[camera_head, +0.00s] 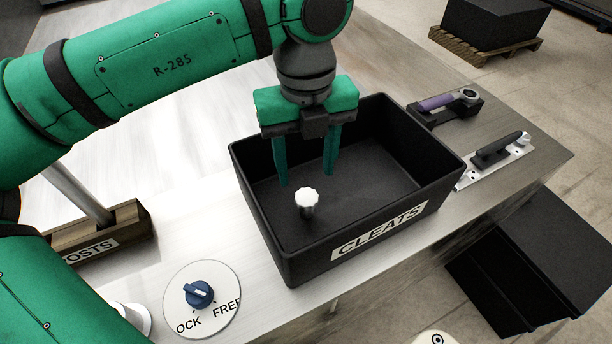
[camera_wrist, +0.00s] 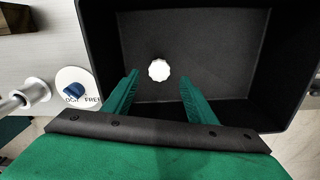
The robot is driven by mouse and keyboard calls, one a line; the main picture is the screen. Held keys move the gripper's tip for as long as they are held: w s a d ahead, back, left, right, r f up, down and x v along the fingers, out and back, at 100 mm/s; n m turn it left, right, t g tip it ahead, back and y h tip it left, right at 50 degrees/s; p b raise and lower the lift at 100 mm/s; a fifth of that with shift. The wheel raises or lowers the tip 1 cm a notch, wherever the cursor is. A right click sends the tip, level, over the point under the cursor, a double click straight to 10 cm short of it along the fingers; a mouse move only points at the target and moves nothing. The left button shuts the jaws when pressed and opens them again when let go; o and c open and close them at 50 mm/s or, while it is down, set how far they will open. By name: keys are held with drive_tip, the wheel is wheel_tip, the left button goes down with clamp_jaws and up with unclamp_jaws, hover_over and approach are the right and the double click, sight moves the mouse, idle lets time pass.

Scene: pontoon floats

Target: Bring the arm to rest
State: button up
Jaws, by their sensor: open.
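My green gripper (camera_head: 307,172) hangs fingers-down from my arm over the black bin labelled CLEATS (camera_head: 437,187). Its two fingers are apart with nothing between them. In the wrist view my gripper (camera_wrist: 158,82) also shows open over the bin (camera_wrist: 225,60). The white top also shows in the wrist view (camera_wrist: 159,70), slightly beyond the fingertips. It appears apart from both fingers.
A dial with a blue knob (camera_head: 198,293) sits left of the bin. A wooden POSTS box (camera_head: 105,240) holds a metal rod. Right of the bin are a purple-handled tool (camera_head: 447,101) in a holder and a metal plate with a black handle (camera_head: 500,150). Black blocks (camera_head: 545,262) stand off the table.

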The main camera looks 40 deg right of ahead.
drive_tip(key=shift+r, duration=0.55)
